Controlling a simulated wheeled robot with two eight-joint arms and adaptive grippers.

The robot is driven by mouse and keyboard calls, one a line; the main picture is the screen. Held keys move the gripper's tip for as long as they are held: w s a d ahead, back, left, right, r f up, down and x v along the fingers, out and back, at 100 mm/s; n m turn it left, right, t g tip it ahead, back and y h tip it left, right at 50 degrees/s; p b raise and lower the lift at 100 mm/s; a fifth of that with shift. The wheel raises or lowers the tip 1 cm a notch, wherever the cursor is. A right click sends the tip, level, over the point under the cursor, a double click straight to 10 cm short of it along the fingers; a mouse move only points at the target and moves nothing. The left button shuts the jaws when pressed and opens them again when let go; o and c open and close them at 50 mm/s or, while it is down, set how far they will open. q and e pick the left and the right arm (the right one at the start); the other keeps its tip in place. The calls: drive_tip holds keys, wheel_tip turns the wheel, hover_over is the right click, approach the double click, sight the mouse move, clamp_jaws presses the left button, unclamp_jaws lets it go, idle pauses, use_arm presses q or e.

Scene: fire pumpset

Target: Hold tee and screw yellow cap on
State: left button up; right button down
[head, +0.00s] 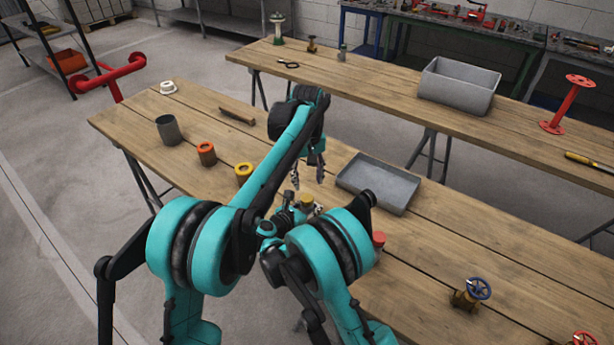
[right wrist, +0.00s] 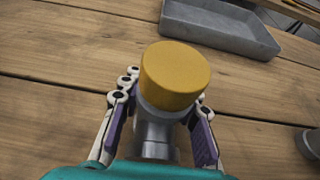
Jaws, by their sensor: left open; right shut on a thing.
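The yellow cap (right wrist: 176,75) sits on the upper end of the grey metal tee (right wrist: 155,135) in the right wrist view. In the head view the cap (head: 307,200) shows as a small yellow patch, and the tee is mostly hidden by my arms. My right gripper (right wrist: 166,105) is shut on the tee, with a purple-padded finger on each side below the cap. My left gripper (head: 308,177) is open and empty, with its fingers pointing down just above the cap. I cannot tell how far the cap is screwed on.
A grey tray (head: 381,183) lies right of the grippers. A yellow-topped piece (head: 243,173), an orange-topped piece (head: 206,153) and a grey cup (head: 169,130) stand to the left. A red piece (head: 378,240) and a blue-wheeled valve (head: 472,293) stand to the right.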

sight(307, 198)
use_arm(q)
drive_tip(key=n, duration=0.4)
drive_tip(key=shift+a+r+n, duration=0.1)
drive_tip(key=shift+r+n, duration=0.05)
drive_tip(key=shift+n, duration=0.25)
drive_tip(key=n, duration=0.6)
drive_tip(key=shift+s+r+n, duration=0.1)
drive_tip(key=shift+r+n, duration=0.1)
drive_tip(key=shift+n, duration=0.1)
drive_tip(key=shift+f, duration=0.1)
drive_tip(key=shift+f, duration=3.9)
